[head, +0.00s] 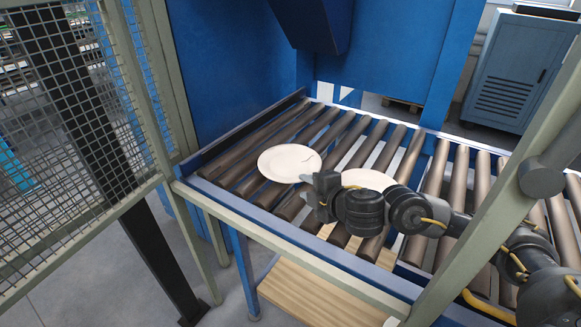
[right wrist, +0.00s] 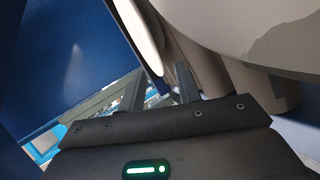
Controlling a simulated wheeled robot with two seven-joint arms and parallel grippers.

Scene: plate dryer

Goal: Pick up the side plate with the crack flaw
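A white plate (head: 289,163) lies on the roller conveyor in the head view, with a thin dark crack-like line near its right rim. A second white plate (head: 368,180) lies to its right, partly hidden behind my right arm; I cannot see all of its surface. My right gripper (head: 309,187) is at the near right rim of the cracked plate. In the right wrist view its fingers (right wrist: 160,82) stand apart, with a thin white plate edge (right wrist: 148,40) appearing between them. Whether they touch it is unclear. My left gripper is not in view.
The brown rollers (head: 345,133) run on a blue frame with a pale front rail (head: 285,246). A blue machine housing (head: 235,70) stands behind. A mesh guard (head: 75,130) is at the left, and a pale post (head: 490,210) stands in front of my right arm.

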